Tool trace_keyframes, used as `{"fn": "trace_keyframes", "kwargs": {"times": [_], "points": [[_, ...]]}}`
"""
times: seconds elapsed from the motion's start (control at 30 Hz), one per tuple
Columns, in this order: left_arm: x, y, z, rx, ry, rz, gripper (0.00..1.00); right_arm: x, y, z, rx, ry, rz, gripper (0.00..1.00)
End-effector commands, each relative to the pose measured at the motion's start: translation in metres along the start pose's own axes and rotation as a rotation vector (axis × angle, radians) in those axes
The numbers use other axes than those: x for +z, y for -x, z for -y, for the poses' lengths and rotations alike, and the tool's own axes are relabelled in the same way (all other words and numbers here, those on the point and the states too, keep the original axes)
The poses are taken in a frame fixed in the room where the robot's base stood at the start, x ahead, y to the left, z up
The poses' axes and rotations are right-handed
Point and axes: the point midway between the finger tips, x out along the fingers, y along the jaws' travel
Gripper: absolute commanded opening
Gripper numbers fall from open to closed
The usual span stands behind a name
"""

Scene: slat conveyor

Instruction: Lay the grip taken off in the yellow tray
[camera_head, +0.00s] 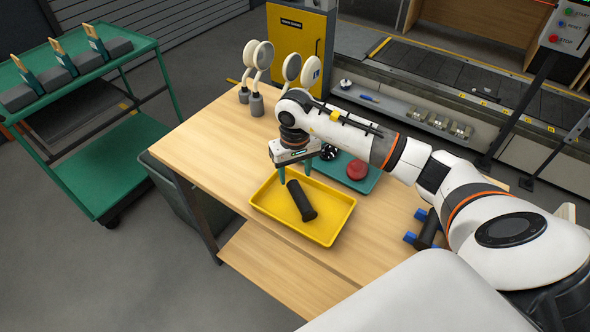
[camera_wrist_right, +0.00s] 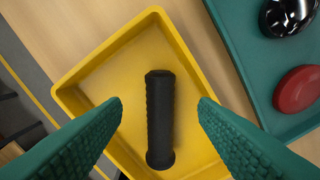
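The black ribbed grip (camera_head: 301,201) lies inside the yellow tray (camera_head: 335,232) on the wooden table. In the right wrist view the grip (camera_wrist_right: 160,120) lies lengthwise in the tray (camera_wrist_right: 84,76), between my two green fingers and touching neither. My right gripper (camera_head: 295,176) is open and empty, just above the back part of the tray. My left gripper is not in view.
A teal tray (camera_head: 369,184) with a red round piece (camera_head: 357,170) and a shiny black knob (camera_head: 329,152) stands close behind the yellow tray. Round white paddle-like pieces (camera_head: 263,56) stand at the table's back. A green cart (camera_head: 135,150) stands at the left. Bare tabletop (camera_head: 215,145) lies left of the tray.

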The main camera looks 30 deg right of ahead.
Motion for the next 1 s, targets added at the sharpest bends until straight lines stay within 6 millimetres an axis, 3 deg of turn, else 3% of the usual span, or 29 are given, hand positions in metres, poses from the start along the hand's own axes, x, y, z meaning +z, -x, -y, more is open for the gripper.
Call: {"fn": "trace_keyframes", "kwargs": {"times": [0.33, 0.8, 1.0], "points": [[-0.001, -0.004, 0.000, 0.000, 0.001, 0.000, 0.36, 0.001, 0.011, 0.000, 0.001, 0.000, 0.004, 0.54], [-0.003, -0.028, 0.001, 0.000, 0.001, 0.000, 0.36, 0.001, 0.102, 0.000, 0.000, 0.001, 0.004, 0.54], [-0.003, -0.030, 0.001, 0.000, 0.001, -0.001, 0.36, 0.000, 0.118, 0.000, 0.000, 0.000, 0.001, 0.54]]}}
